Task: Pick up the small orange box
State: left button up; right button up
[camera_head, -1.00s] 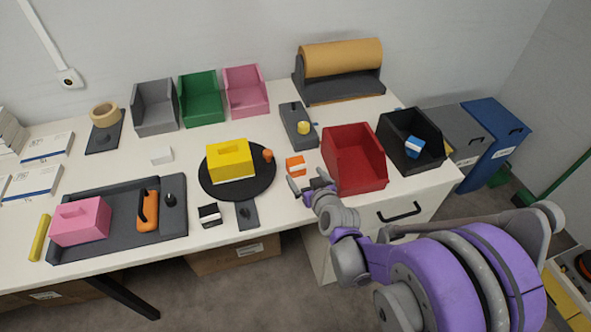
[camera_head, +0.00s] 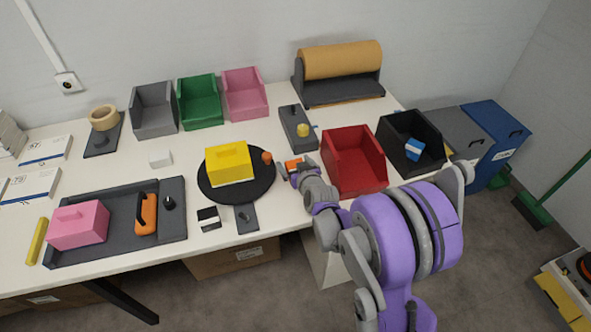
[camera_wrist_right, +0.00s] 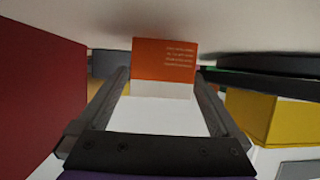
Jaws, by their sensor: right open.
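The small orange box (camera_head: 292,163), orange above and white below, stands on the white table left of the red bin. In the right wrist view the orange box (camera_wrist_right: 164,62) is straight ahead, near the tips of the two fingers. My right gripper (camera_head: 289,170) is open, its fingers on either side of the box or just short of it; I cannot tell whether they touch it. The gripper partly hides the box in the head view. My left gripper is not in view.
The red bin (camera_head: 354,178) stands close on the right of my gripper. A black turntable (camera_head: 210,191) with a yellow box (camera_head: 229,160) is on the left. A grey stand (camera_head: 291,116) with a yellow knob is behind.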

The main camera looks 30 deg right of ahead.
jog(key=c, duration=1.4)
jog(key=shift+o, duration=0.2)
jog(key=shift+r, duration=0.1)
